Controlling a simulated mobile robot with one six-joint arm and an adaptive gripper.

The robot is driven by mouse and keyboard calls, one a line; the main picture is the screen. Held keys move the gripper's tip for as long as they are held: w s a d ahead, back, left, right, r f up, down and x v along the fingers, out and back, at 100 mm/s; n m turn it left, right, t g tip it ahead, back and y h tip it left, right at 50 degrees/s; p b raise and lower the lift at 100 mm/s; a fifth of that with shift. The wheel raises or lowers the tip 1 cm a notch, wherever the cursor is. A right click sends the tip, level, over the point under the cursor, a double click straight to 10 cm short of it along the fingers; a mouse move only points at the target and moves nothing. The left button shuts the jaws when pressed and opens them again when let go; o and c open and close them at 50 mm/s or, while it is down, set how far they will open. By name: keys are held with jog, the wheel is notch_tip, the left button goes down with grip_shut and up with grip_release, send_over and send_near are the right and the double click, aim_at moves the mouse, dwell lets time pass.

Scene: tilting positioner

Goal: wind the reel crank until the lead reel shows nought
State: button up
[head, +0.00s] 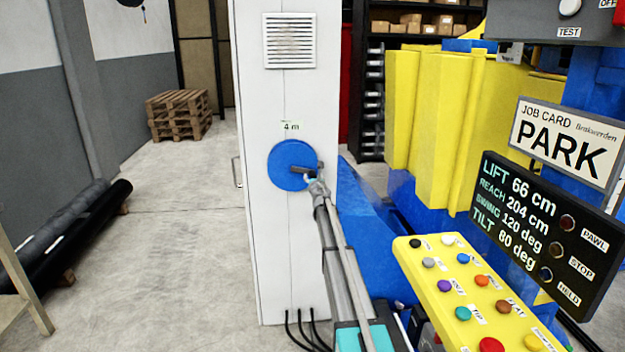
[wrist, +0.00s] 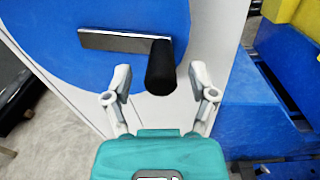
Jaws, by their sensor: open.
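The lead reel is a round blue disc (head: 283,166) on the front of a white cabinet, under a small label reading "4 m" (head: 291,127). It fills the upper left of the wrist view (wrist: 70,50). Its crank is a flat grey bar (wrist: 112,41) with a black handle (wrist: 160,68) sticking out towards me at the bar's right end. My gripper (wrist: 161,82) is open, with one finger on each side of the handle and a gap on both sides. In the head view my gripper (head: 316,182) is at the disc's right edge, partly covering the crank.
A yellow button panel (head: 455,290) and a black display (head: 540,235) stand at the right, near my arm. A blue and yellow machine (head: 440,130) is behind them. Black cables (head: 300,328) run down at the cabinet's (head: 270,240) foot.

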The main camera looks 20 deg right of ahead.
grip_shut()
jog(key=shift+a, duration=0.15)
jog(key=shift+d, duration=0.25)
jog(key=shift+d+f, duration=0.1)
